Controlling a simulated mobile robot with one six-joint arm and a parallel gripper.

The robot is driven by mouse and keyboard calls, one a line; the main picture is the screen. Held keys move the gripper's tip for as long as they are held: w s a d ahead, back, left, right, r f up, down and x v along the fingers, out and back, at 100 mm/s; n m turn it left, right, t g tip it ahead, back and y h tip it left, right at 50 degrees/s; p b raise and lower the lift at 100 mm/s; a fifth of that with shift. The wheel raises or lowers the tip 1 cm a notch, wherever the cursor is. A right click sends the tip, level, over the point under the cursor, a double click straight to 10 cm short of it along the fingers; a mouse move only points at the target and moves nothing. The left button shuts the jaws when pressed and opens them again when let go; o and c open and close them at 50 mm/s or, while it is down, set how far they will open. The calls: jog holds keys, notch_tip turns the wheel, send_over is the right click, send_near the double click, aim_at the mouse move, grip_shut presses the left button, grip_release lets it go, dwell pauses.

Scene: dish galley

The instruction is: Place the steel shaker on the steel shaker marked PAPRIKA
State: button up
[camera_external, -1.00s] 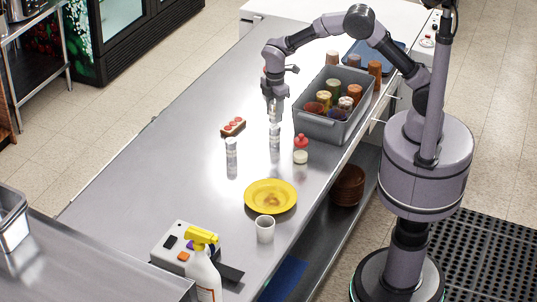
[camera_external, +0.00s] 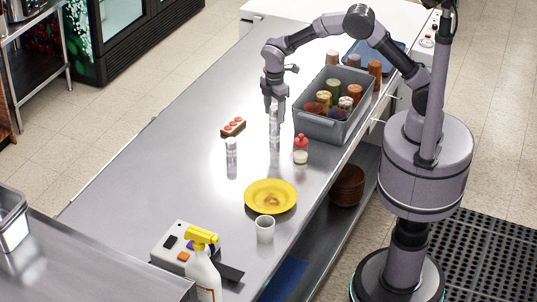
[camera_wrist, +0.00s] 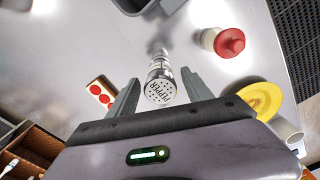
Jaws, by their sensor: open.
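A steel shaker (camera_external: 274,116) stands upright on a lower steel shaker (camera_external: 274,136) on the steel counter, and the two look in line. In the wrist view the upper shaker's perforated lid (camera_wrist: 160,91) faces me and seems to read PEPPER. My gripper (camera_external: 274,109) is open around the upper shaker, with one finger on each side; the wrist view shows my gripper (camera_wrist: 159,80) with gaps beside the lid. Another steel shaker (camera_external: 231,152) stands alone to the left. I cannot read a PAPRIKA mark on any shaker.
A red-topped bottle (camera_external: 301,143), yellow plate (camera_external: 271,197) and white cup (camera_external: 265,230) stand nearer the front. A red-and-white item (camera_external: 233,127) lies to the left. The counter's left side is clear.

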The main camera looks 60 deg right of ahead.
notch_tip(320, 180, up, 10)
jog(key=p, duration=0.2)
jog(key=shift+p, duration=0.35)
jog(key=s+d+r+m+t, duration=0.1)
jog(key=s+d+r+m, duration=0.15)
jog(key=s+r, duration=0.25)
jog(key=s+d+r+m+t+y, duration=0.1)
jog(key=s+r+m, duration=0.2)
jog(key=s+r, duration=0.15)
jog(key=s+d+r+m+t, duration=0.1)
jog(key=s+d+r+m, duration=0.15)
jog(key=s+r, duration=0.3)
jog(key=s+d+f+m+t+y, duration=0.1)
jog(key=s+f+m+t, duration=0.1)
jog(key=s+m, duration=0.7)
jog(key=s, duration=0.5)
jog(key=shift+s+f+t, duration=0.2)
jog(key=shift+f+t, duration=0.05)
jog(key=shift+t, duration=0.15)
notch_tip(320, 180, down, 9)
jog(key=b, duration=0.9)
jog(key=shift+f, duration=0.1)
